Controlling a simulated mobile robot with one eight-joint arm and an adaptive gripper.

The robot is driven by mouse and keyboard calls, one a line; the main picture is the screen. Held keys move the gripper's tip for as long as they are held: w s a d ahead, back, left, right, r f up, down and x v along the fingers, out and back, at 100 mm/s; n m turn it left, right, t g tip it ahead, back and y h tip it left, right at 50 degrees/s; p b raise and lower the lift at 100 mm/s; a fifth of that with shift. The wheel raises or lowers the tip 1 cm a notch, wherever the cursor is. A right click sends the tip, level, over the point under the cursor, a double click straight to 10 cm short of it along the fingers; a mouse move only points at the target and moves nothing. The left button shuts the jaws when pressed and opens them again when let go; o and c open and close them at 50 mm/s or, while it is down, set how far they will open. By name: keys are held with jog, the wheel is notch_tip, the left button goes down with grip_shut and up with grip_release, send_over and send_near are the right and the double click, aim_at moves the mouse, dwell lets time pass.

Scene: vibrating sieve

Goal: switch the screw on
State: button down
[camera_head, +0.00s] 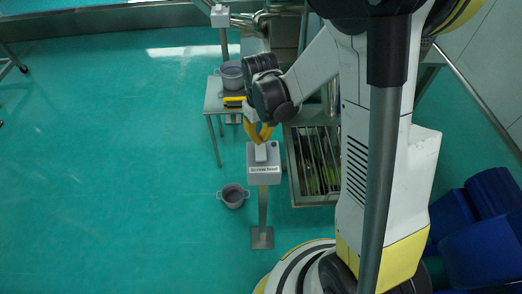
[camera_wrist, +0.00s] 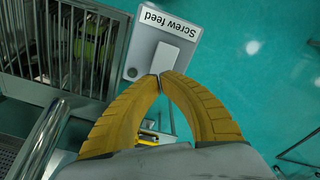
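The screw feed box (camera_head: 273,160) is a small grey box on a post, with a label reading "Screw feed" on its front edge. It also shows in the wrist view (camera_wrist: 140,50), with the label upside down. A pale rectangular switch (camera_wrist: 167,56) stands on its face; it shows in the head view (camera_head: 260,153) too. A small round dark spot is beside it. My gripper (camera_wrist: 160,76) has two yellow curved fingers with their tips together at the near end of the switch. In the head view my gripper (camera_head: 260,143) is right behind the switch. Whether the tips touch it is unclear.
A metal frame with a grate (camera_head: 296,178) stands right of the box. A grey pot (camera_head: 233,196) is on the floor left of the post. A small table (camera_head: 212,100) with another pot (camera_head: 230,72) stands behind. The green floor at left is clear.

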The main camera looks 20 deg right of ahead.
aim_at(261, 146)
jog(key=shift+f+b, duration=1.8)
jog(key=shift+f, duration=0.2)
dwell(0.7)
jog(key=shift+r, duration=0.1)
jog(key=shift+r+p, duration=2.4)
jog(key=shift+r, duration=1.05)
jog(key=shift+s+r, duration=0.1)
jog(key=shift+r, duration=0.1)
jog(key=s+r+m+t+b, duration=0.1)
jog(key=s+r+t+b, duration=0.1)
jog(key=s+b, duration=0.3)
jog(key=s+r+m+t+b, duration=0.1)
jog(key=s+r+t+b, duration=0.2)
jog(key=s+t+b, duration=0.2)
jog(key=shift+s+r+b, duration=0.35)
jog(key=shift+s+b, duration=0.15)
jog(key=shift+s, duration=0.8)
